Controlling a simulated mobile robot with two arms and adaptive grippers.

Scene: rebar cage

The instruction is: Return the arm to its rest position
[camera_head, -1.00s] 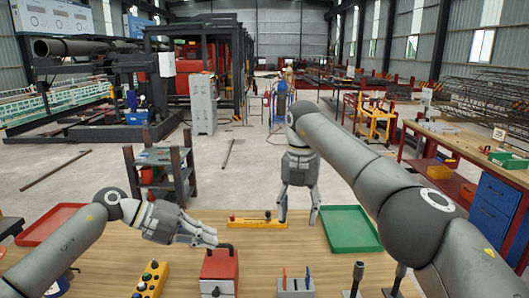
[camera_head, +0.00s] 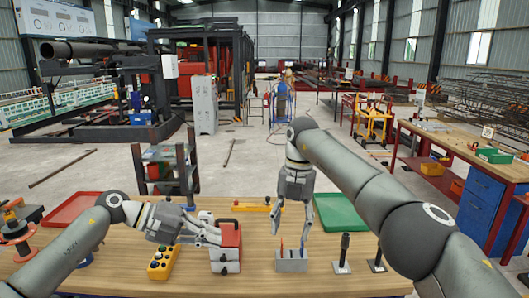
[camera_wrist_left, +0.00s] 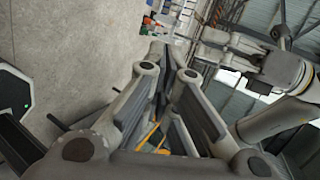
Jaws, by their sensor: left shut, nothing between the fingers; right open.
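My left gripper (camera_head: 217,240) comes in from the left in the head view. Its fingers are shut with nothing between them, and they overlap the left side of the red and white box (camera_head: 229,236) in the picture. I cannot tell whether they touch it. In the left wrist view, the left fingers (camera_wrist_left: 165,85) extend away from the camera. My right gripper (camera_head: 291,232) is open and empty, fingers pointing down. In the picture its fingers frame the small grey holder (camera_head: 292,262) with red and blue sticks; the height above the table is unclear.
The wooden table (camera_head: 330,283) also holds a yellow button box (camera_head: 163,262), a red tray (camera_head: 70,211), a green tray (camera_head: 340,213), a yellow level (camera_head: 250,207) and two black-handled tools on stands (camera_head: 343,254). A dark shelf rack (camera_head: 167,168) stands behind the table.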

